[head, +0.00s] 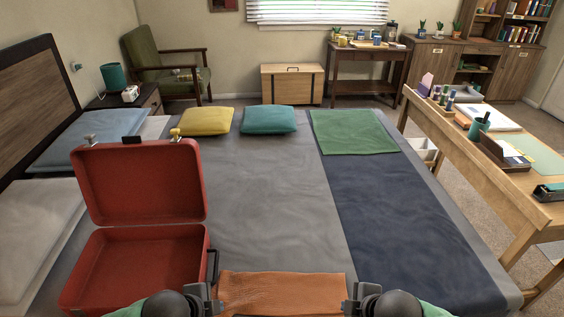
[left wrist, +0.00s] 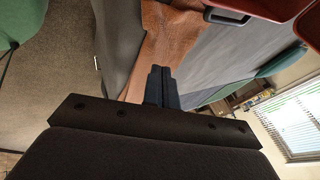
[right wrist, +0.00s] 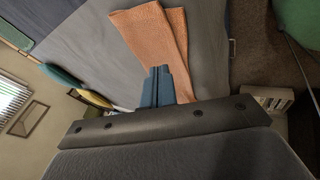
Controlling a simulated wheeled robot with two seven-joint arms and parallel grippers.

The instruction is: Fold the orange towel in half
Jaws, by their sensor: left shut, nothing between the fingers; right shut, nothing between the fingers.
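The orange towel (head: 282,291) lies on the grey bed at its near edge, cut off by the bottom of the head view. In the right wrist view it (right wrist: 143,35) shows two overlapping, slightly skewed parts, so it looks at least partly folded over. It also shows in the left wrist view (left wrist: 172,35). My left gripper (head: 214,299) is shut and empty by the towel's left side. My right gripper (head: 349,302) is shut and empty by its right side. I cannot tell whether either fingertip touches the cloth.
An open red suitcase (head: 145,265) stands on the bed close to my left gripper. A navy runner (head: 405,230) and a green cloth (head: 353,132) lie to the right. Yellow (head: 207,121) and teal (head: 268,119) pillows lie at the far edge. The grey bed middle (head: 270,200) is clear.

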